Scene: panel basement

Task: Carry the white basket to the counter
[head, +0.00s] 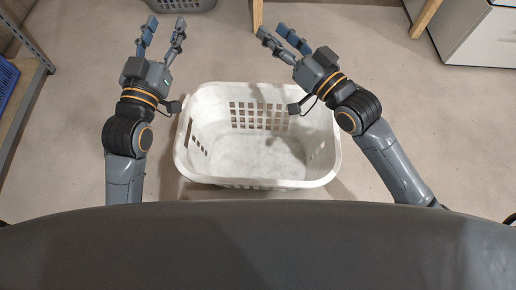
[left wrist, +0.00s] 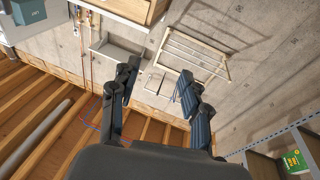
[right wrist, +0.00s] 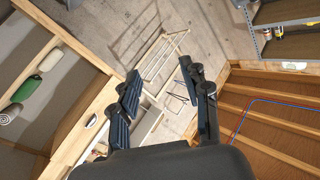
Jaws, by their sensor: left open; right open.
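The white basket (head: 190,165) sits upright on the floor in the middle of the head view, close in front of my body. It is empty, with slotted walls and a handle slot at each side. My left gripper (head: 160,30) is open and empty, above and beyond the basket's left side. My right gripper (head: 270,34) is open and empty, above and beyond its right side. Neither touches the basket. In the wrist views, the left gripper (left wrist: 160,88) and the right gripper (right wrist: 160,85) show spread fingers with nothing between them. The counter cannot be made out for certain.
A grey basket (head: 180,4) lies at the top edge of the head view. A white cabinet (head: 485,38) stands at the upper right, and a metal shelf (head: 28,75) with a blue crate (head: 6,80) at the left. Wooden legs (head: 427,15) stand near the top. Floor around the basket is clear.

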